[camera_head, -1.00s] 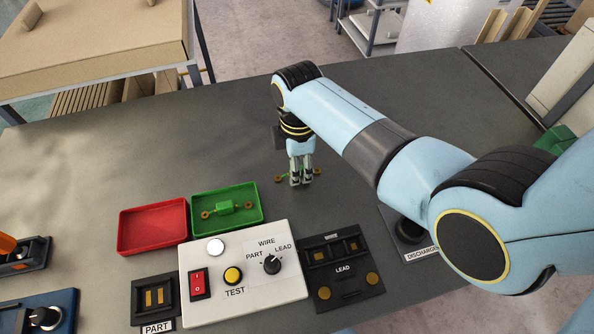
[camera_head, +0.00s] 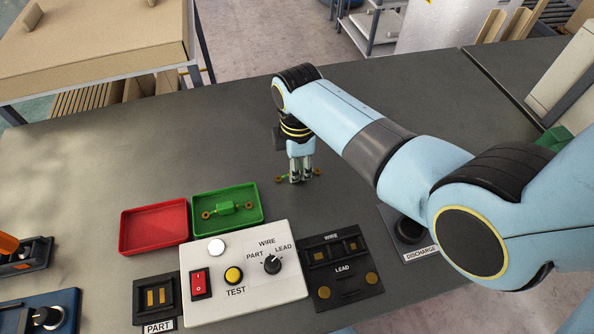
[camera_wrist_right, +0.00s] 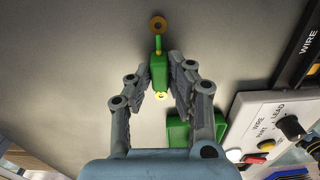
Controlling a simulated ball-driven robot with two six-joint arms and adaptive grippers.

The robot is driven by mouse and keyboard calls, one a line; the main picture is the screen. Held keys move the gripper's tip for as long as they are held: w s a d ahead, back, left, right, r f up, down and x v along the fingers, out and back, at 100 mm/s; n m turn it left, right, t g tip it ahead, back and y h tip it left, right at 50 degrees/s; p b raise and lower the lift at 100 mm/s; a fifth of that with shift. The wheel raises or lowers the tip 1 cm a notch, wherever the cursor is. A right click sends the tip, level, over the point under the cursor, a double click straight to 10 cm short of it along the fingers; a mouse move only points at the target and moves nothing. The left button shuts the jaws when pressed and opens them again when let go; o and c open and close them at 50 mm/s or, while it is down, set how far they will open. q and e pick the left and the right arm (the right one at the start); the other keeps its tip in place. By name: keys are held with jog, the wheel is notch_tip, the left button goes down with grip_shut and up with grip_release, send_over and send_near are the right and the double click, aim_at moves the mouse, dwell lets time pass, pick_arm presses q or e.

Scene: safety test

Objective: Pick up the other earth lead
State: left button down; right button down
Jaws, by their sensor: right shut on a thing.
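An earth lead (camera_head: 281,178), green with copper-coloured ring ends, lies on the grey table behind the test box. My right gripper (camera_head: 301,180) points down over it and is shut on its green middle. In the right wrist view the lead's green body (camera_wrist_right: 159,72) sits between the fingers of my right gripper (camera_wrist_right: 160,82), with one ring end beyond the fingertips. Another earth lead (camera_head: 225,208) lies in the green tray (camera_head: 255,228). My left gripper is not in view.
A red tray (camera_head: 152,250) is empty. The white test box (camera_head: 205,316) has a red switch, a yellow TEST button and a dial. A black LEAD fixture (camera_head: 340,297), a PART fixture (camera_head: 170,290) and a DISCHARGE post (camera_head: 408,230) stand nearby. The table's back left is clear.

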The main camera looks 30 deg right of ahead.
notch_tip(320, 180, up, 4)
jog(key=p, duration=0.5)
jog(key=shift+r, duration=0.25)
jog(key=shift+r+p, duration=0.45)
jog(key=shift+r, duration=0.55)
